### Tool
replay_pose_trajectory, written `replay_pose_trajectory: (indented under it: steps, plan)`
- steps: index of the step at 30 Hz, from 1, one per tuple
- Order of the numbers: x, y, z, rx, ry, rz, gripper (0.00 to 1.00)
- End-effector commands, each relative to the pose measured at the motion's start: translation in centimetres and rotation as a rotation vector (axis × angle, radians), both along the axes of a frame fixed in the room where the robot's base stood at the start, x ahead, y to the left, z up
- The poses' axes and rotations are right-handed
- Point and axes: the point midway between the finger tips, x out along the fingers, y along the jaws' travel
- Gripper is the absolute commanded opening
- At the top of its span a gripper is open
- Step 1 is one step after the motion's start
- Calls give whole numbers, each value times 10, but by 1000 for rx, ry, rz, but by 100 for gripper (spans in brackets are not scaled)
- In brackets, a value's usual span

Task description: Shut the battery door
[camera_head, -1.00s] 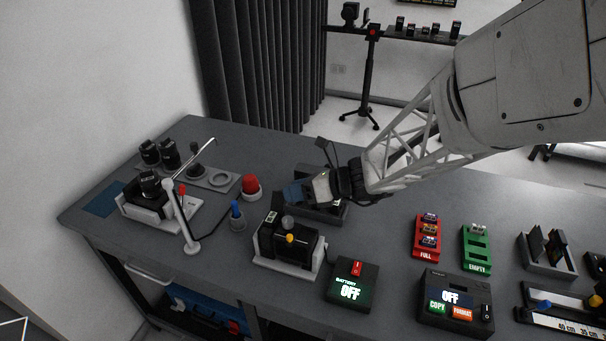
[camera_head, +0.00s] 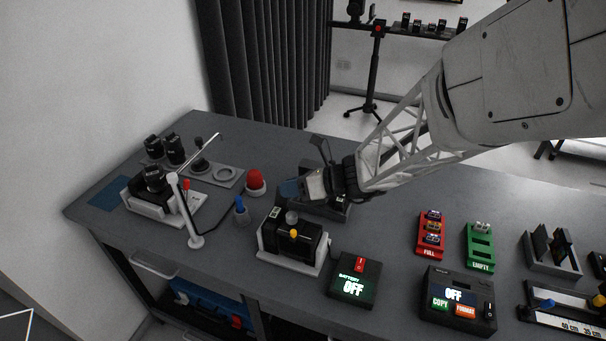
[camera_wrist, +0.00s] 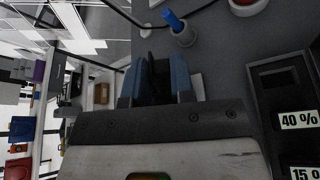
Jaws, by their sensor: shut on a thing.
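A black device (camera_head: 306,243) sits in a white cradle (camera_head: 284,260) at the middle front of the table, with a yellow knob and a grey knob on it. I cannot make out its battery door or whether it is open. My gripper (camera_head: 289,189) has blue fingertips and hangs behind the device, by a black rack (camera_head: 338,210). It also shows in the wrist view (camera_wrist: 162,78), shut on a thin dark thing (camera_wrist: 152,66) that the fingers mostly hide. I cannot tell what that thing is.
A black box reading BATTERY OFF (camera_head: 352,288) stands right of the cradle. A red button (camera_head: 255,179) and a blue-tipped post (camera_head: 240,208) stand to the left. Red (camera_head: 430,246) and green (camera_head: 479,258) holders are at the right. Labels reading 40 % (camera_wrist: 298,119) show beside my gripper.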

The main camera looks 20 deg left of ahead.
Motion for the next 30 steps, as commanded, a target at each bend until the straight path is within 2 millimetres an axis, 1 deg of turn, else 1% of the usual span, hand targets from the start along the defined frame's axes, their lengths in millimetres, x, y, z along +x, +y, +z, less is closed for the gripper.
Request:
replay_pose_trajectory:
  steps: [30]
  plan:
    - [0,0,1,-1,-36,-2,0]
